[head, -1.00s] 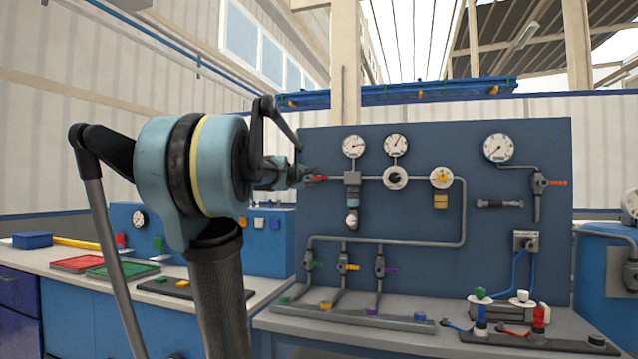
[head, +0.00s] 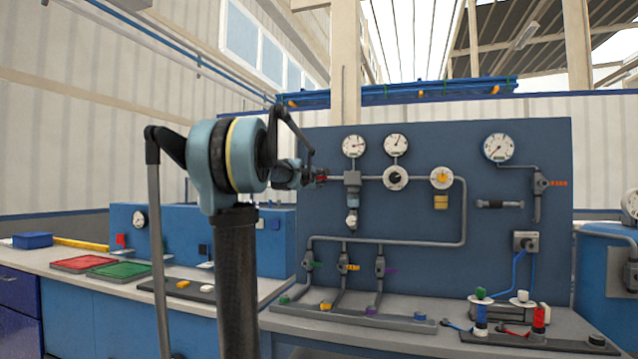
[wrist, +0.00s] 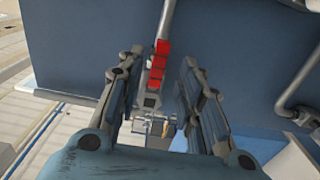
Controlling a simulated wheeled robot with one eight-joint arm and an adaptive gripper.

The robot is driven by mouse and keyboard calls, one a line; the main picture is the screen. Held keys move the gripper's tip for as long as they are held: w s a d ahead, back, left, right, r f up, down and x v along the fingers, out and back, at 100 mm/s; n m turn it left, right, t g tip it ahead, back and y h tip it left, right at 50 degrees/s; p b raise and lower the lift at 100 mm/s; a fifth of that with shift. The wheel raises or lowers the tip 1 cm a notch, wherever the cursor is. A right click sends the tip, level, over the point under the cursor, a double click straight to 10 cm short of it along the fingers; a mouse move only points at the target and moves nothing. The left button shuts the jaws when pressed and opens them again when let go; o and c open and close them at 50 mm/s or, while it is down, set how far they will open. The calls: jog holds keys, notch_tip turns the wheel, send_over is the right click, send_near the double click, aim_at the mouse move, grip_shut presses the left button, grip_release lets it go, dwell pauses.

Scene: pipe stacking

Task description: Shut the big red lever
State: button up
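The red lever (head: 322,179) sits on a valve at the left end of the upper grey pipe on the blue panel. In the head view my gripper (head: 312,175) is right at it and partly hides it. In the wrist view the lever (wrist: 157,68) shows as a row of red blocks between the two fingers of my gripper (wrist: 160,62). The fingers stand apart, with a visible gap on the right side. The left finger is close to the lever; I cannot tell whether it touches. The valve body is mostly hidden in the head view.
The blue panel (head: 420,215) also bears round gauges (head: 499,147), an orange-red lever (head: 558,183) at the right and small valves (head: 380,266) below. A grey bench (head: 385,338) lies under it. Red and green trays (head: 118,270) lie on the left bench.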

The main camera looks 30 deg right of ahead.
aim_at(320, 178)
jog(key=shift+x, duration=2.55)
jog(key=shift+c, duration=0.4)
grip_shut()
